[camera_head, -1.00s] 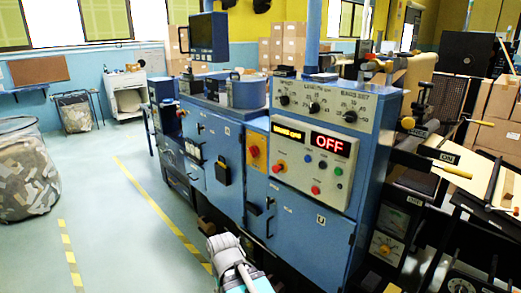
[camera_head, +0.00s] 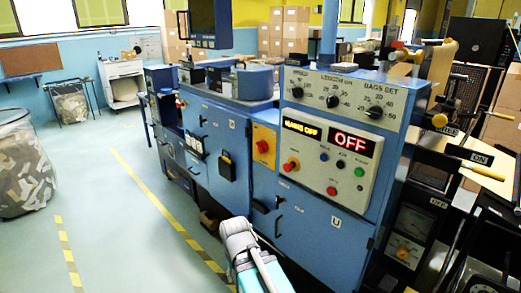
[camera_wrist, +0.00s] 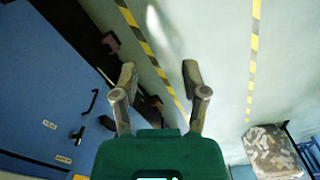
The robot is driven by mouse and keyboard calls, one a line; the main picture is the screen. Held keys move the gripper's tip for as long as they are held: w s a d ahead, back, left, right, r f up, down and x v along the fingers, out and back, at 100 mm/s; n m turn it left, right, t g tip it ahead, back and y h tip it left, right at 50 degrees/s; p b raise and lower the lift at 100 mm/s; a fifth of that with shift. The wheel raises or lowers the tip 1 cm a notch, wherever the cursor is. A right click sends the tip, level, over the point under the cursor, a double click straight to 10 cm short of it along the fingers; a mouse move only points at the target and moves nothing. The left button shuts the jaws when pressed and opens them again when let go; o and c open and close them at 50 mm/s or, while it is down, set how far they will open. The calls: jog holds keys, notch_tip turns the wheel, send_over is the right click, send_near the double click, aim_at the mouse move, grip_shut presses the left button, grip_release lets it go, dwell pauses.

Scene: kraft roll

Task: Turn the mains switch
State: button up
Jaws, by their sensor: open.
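A red rotary knob on a yellow plate (camera_head: 263,146) sits on the front of the blue machine (camera_head: 222,150), left of the grey control panel; it looks like the mains switch, but I cannot read its label. A second red knob with yellow (camera_head: 291,165) is on the grey panel (camera_head: 320,180). The red display (camera_head: 351,142) reads OFF. In the wrist view, my gripper (camera_wrist: 160,76) has its two fingers apart with nothing between them, above the floor beside the blue machine front (camera_wrist: 45,85). Neither red knob shows in the wrist view.
Black door handles (camera_head: 278,226) stick out from the machine front. A clear bag of scraps (camera_head: 25,165) stands on the floor at left. The floor between it and the machine is free, with yellow-black striped lines (camera_head: 65,250). At right is machinery with a lit yellow knob (camera_head: 402,252).

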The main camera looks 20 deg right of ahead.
jog(key=o, duration=0.3)
jog(key=shift+w, duration=0.15)
jog(key=shift+o, duration=1.2)
jog(key=shift+w+f, duration=0.1)
jog(key=shift+w, duration=0.2)
jog(key=shift+o, duration=0.3)
jog(key=w+d+n+h+b, duration=0.1)
jog(key=w+d+h, duration=0.1)
jog(key=w, duration=0.4)
jog(key=w+d+n+t+h+b, duration=0.1)
jog(key=w+d+h, duration=0.1)
jog(key=w+d, duration=0.3)
jog(key=shift+w+f, duration=0.45)
jog(key=shift+w, duration=0.7)
jog(key=w+d+r+n+t+h+b, duration=0.1)
jog(key=w+d+r+n+h+b, duration=0.1)
jog(key=w, duration=1.1)
jog(key=w+d+r+n+t+h+b, duration=0.2)
jog(key=w+d+r+n+h, duration=0.3)
jog(key=w, duration=0.8)
jog(key=w+d+r+n+t+h+b, duration=0.2)
jog(key=w+d+r+n+h, duration=0.2)
jog(key=w, duration=0.8)
jog(key=shift+w+r+h, duration=0.15)
jog(key=shift+w+h, duration=0.25)
jog(key=shift+h, duration=0.5)
jog(key=shift+d, duration=0.2)
